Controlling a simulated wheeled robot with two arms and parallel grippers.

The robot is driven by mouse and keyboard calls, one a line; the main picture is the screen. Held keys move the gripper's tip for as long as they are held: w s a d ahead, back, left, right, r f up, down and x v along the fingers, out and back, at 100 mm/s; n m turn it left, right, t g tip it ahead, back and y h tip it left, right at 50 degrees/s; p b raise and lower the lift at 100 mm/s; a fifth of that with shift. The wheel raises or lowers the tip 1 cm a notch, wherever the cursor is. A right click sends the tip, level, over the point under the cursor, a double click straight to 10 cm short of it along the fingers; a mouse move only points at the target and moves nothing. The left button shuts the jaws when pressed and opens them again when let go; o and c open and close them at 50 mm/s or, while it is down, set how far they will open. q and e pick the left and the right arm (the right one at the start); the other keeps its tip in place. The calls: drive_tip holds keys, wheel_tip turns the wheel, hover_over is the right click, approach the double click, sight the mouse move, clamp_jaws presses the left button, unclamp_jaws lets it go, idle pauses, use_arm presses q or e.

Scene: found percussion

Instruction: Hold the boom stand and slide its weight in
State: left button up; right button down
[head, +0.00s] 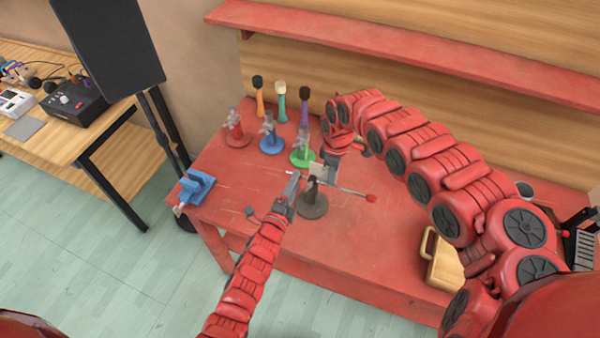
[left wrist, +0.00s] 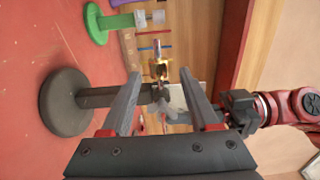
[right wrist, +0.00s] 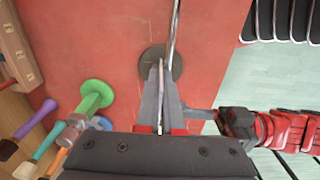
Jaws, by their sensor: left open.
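The boom stand has a round dark base (head: 313,206) on the red table, a short post and a thin boom (head: 350,191) with a red tip (head: 371,198). In the left wrist view its base (left wrist: 64,102) lies left and its post (left wrist: 98,97) runs toward the jaws. My left gripper (head: 293,188) is open beside the post, its fingers (left wrist: 165,88) spread. My right gripper (head: 318,170) is above the stand. Its fingers (right wrist: 162,78) are close together around a pale thin strip; their grip is unclear. A brass-coloured piece (left wrist: 160,69) shows near the post top; I cannot tell if it is the weight.
Red, blue and green stands (head: 236,135) (head: 270,140) (head: 302,154) and several mallets (head: 281,100) stand behind. A blue clamp-like object (head: 195,186) sits at the table's left corner. A wooden box (head: 440,262) stands at the right. The table's front middle is clear.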

use_arm(q)
drive_tip(key=v, duration=0.5)
use_arm(e)
drive_tip(key=c, duration=1)
unclamp_jaws()
